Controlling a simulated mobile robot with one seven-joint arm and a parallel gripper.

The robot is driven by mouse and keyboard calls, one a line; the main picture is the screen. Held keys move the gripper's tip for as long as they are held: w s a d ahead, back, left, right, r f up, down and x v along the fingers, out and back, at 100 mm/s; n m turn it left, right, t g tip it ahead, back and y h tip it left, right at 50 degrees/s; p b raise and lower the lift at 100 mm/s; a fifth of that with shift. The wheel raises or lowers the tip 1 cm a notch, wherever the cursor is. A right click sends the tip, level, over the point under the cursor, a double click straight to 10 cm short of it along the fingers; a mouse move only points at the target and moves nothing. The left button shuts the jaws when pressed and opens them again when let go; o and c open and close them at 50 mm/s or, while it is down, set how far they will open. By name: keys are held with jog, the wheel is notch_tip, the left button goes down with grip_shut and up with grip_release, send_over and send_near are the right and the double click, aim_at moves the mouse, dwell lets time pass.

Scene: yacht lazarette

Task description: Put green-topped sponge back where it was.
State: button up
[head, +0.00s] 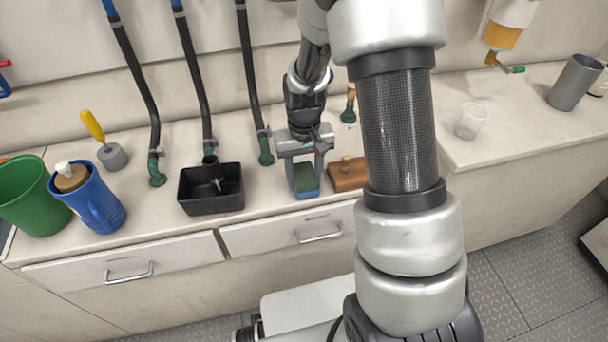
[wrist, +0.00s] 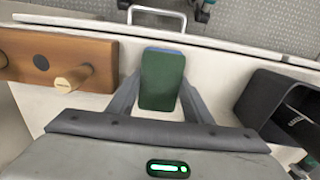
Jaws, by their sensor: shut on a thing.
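The green-topped sponge (head: 306,180) has a green upper face and a blue lower part. My gripper (head: 305,172) is shut on it near the front edge of the counter. In the wrist view the sponge (wrist: 162,80) sits between the two fingers of my gripper (wrist: 160,98), its green face toward the camera and a blue edge at its far end. I cannot tell whether the sponge touches the counter.
A wooden block with pegs (head: 348,174) is close on the right, and a black bin (head: 211,188) stands to the left. Hoses (head: 262,140) rise behind. A blue jug (head: 95,205) and green bucket (head: 34,200) stand far left. A clear cup (head: 471,121) is at right.

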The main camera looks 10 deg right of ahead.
jog(key=shift+f, duration=0.15)
jog(key=o, duration=1)
